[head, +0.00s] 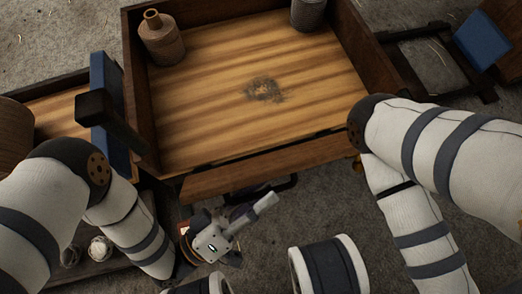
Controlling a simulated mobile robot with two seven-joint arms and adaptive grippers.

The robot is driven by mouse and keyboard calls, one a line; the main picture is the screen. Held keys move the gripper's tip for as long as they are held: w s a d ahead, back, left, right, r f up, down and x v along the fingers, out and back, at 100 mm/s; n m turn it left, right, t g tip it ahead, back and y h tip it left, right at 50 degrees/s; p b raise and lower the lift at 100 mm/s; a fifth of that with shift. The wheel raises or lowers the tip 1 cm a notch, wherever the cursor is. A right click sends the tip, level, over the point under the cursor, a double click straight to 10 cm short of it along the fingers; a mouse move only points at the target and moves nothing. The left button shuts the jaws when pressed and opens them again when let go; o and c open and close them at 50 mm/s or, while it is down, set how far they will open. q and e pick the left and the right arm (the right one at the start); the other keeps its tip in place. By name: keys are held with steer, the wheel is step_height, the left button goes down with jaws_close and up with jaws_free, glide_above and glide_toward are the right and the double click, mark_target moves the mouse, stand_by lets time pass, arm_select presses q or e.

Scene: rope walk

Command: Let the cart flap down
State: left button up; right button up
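The wooden cart has a striped plank bed (230,110) with dark raised side walls. Its flap (265,168) is the brown board along the near edge, beyond a thin dark gap. It seems to lie below the bed's edge, but I cannot tell its exact angle. My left gripper (262,207) is just on the near side of the flap, with a pale finger pointing up and right. It seems empty; its finger opening is unclear. A dark curved piece shows between it and the flap. My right arm bends down at the right; its gripper is not in view.
A ribbed brown bottle (161,39) stands in the bed's far left corner and a grey container (308,13) at the far right. A dark stain marks the bed. A blue panel (108,110) with a dark bar stands left.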

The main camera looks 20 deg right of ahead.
arm_select(q)
steer(key=shift+o, duration=1)
steer(key=shift+s+r, duration=0.35)
steer(key=shift+r, duration=0.25)
steer(key=shift+w, duration=0.15)
steer(key=shift+c, duration=0.6)
steer(key=o, duration=0.6)
steer(key=r+p+v, duration=0.1)
steer(key=p+v, duration=0.2)
steer(key=v, duration=0.4)
steer(key=shift+s+a+r, duration=0.2)
steer(key=shift+s+a, duration=0.15)
steer(key=shift+a, duration=0.1)
steer(key=shift+s+a, duration=0.25)
steer(key=shift+a, duration=0.2)
steer(key=c, duration=0.7)
steer(key=shift+r+p+v, duration=0.2)
steer(key=shift+v, duration=0.6)
steer(key=shift+r+p+v, duration=0.15)
steer(key=shift+v, duration=0.65)
steer(key=shift+r+p+v, duration=0.2)
steer(key=shift+v, duration=0.6)
